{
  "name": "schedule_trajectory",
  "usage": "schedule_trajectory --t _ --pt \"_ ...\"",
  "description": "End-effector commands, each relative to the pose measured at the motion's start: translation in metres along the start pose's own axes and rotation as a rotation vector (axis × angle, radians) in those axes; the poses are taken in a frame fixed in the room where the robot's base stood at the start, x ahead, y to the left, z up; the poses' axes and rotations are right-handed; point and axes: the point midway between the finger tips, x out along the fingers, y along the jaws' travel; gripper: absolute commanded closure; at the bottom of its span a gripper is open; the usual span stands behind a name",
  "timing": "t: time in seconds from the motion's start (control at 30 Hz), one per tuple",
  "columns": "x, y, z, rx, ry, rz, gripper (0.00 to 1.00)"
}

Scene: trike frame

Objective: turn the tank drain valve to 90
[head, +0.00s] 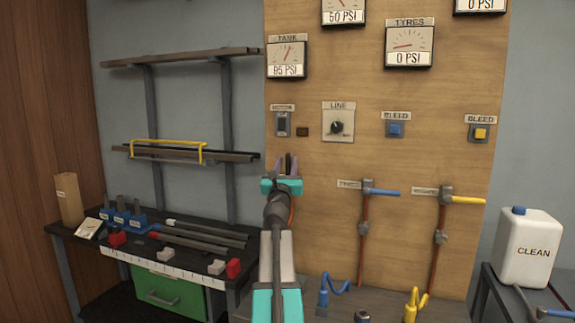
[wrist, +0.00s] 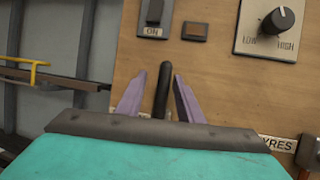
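My gripper (head: 287,166) is raised in front of the wooden panel, below the line knob and the small switch. In the wrist view its two purple fingers (wrist: 160,95) stand apart, one on each side of a dark, round-ended rod (wrist: 162,88). Wall shows between the rod and the fingers lower down, so the gripper looks open around it, not clamped. I cannot tell whether the rod is the tank drain valve's handle; no label for that valve is readable. The tank gauge (head: 287,57) at upper left of the panel reads 95 PSI.
The line knob (head: 336,127) and an ON switch (head: 282,124) sit just above my gripper. Blue (head: 384,192) and yellow (head: 467,199) lever valves are to the right. A shelf with a yellow-handled frame (head: 166,142) is left. A white CLEAN jug (head: 529,250) stands right.

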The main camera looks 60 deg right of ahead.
Motion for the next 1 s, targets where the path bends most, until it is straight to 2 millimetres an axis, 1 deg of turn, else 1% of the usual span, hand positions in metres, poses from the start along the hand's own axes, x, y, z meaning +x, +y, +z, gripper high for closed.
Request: schedule_trajectory --t 0.3,0.47,0.67,1.0 --pt "0.000 -0.004 0.001 0.000 -0.002 -0.006 0.67" --pt "-0.004 -0.004 0.001 0.000 -0.003 -0.006 0.67" --pt "-0.018 -0.004 0.001 -0.001 -0.003 -0.006 0.67" --pt "-0.050 -0.004 0.001 0.000 -0.002 -0.006 0.67"
